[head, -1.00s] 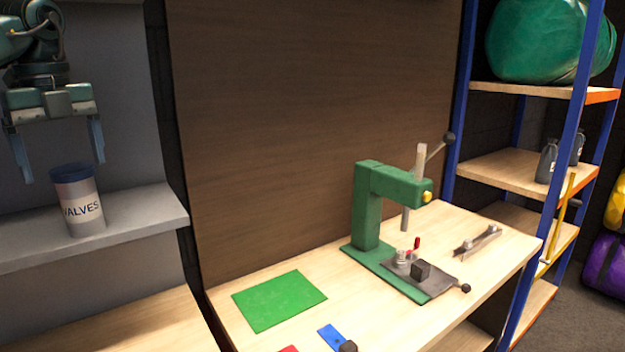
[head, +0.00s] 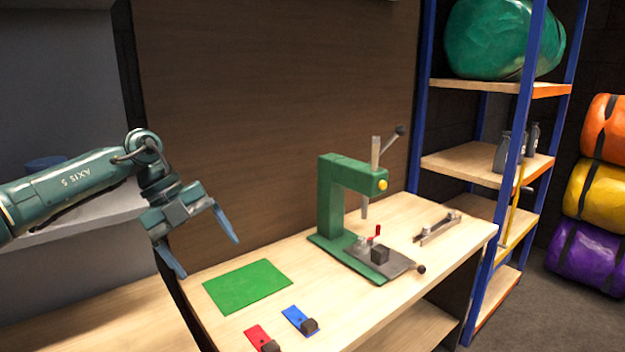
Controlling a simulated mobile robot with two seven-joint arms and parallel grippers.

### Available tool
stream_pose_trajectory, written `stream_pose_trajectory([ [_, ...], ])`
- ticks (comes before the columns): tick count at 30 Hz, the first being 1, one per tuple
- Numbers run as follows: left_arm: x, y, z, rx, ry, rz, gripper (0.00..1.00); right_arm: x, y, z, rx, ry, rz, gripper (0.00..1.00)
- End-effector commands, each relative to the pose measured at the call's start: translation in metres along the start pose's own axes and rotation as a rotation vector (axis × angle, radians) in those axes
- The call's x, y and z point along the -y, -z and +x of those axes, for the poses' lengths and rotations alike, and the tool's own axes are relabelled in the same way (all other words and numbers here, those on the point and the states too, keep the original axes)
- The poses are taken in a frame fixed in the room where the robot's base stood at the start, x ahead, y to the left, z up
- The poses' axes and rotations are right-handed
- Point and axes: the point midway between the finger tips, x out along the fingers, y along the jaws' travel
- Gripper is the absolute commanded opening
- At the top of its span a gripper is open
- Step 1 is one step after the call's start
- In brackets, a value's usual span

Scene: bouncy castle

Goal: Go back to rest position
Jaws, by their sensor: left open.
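My left gripper (head: 205,252) is open and empty. It hangs in the air at the left, in front of the dark wall panel and near the left end of the workbench, with its two blue-grey fingers spread and pointing down to the right. My right gripper is out of view.
The wooden workbench (head: 325,295) holds a green press (head: 333,205), a green mat (head: 247,286), and a red piece (head: 259,337) and a blue piece (head: 294,317) with dark knobs. A blue-framed shelf rack (head: 480,165) and stacked rolls (head: 590,195) stand at the right.

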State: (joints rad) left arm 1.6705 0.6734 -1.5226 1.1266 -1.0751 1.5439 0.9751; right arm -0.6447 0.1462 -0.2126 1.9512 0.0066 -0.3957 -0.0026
Motion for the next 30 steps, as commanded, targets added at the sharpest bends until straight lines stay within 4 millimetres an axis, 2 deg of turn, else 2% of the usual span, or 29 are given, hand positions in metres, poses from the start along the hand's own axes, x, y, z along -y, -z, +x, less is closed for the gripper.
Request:
stream_pose_trajectory([
  [1, 0.013, 0.013, 0.042, -0.084, 0.065, 0.048, 0.85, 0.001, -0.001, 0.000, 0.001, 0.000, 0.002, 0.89],
  [3, 0.034, 0.035, 0.086, -0.184, 0.184, 0.104, 0.85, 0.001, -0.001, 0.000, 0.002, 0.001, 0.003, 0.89],
  [6, 0.061, 0.069, 0.137, -0.316, 0.378, 0.140, 0.85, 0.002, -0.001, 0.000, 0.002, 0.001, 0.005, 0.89],
  [9, 0.083, 0.103, 0.173, -0.428, 0.584, 0.121, 0.85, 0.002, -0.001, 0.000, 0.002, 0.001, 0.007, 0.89],
  [12, 0.099, 0.129, 0.195, -0.509, 0.793, 0.049, 0.85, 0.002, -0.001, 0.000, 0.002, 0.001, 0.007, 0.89],
  [15, 0.108, 0.144, 0.208, -0.556, 0.994, -0.078, 0.85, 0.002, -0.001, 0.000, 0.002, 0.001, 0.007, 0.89],
  [17, 0.109, 0.146, 0.213, -0.567, 1.105, -0.174, 0.85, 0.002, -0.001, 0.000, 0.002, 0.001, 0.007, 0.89],
  [20, 0.101, 0.142, 0.222, -0.556, 1.266, -0.370, 0.85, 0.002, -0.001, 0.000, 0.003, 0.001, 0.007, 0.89],
  [23, 0.080, 0.130, 0.234, -0.508, 1.388, -0.602, 0.85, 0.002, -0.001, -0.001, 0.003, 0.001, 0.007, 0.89],
  [26, 0.046, 0.114, 0.253, -0.427, 1.462, -0.855, 0.85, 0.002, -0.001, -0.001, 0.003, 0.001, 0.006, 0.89],
  [29, -0.003, 0.101, 0.277, -0.321, 1.480, -1.124, 0.85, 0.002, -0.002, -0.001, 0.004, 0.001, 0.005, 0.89],
  [30, -0.026, 0.098, 0.288, -0.273, 1.472, -1.231, 0.85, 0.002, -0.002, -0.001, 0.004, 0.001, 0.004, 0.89],
])
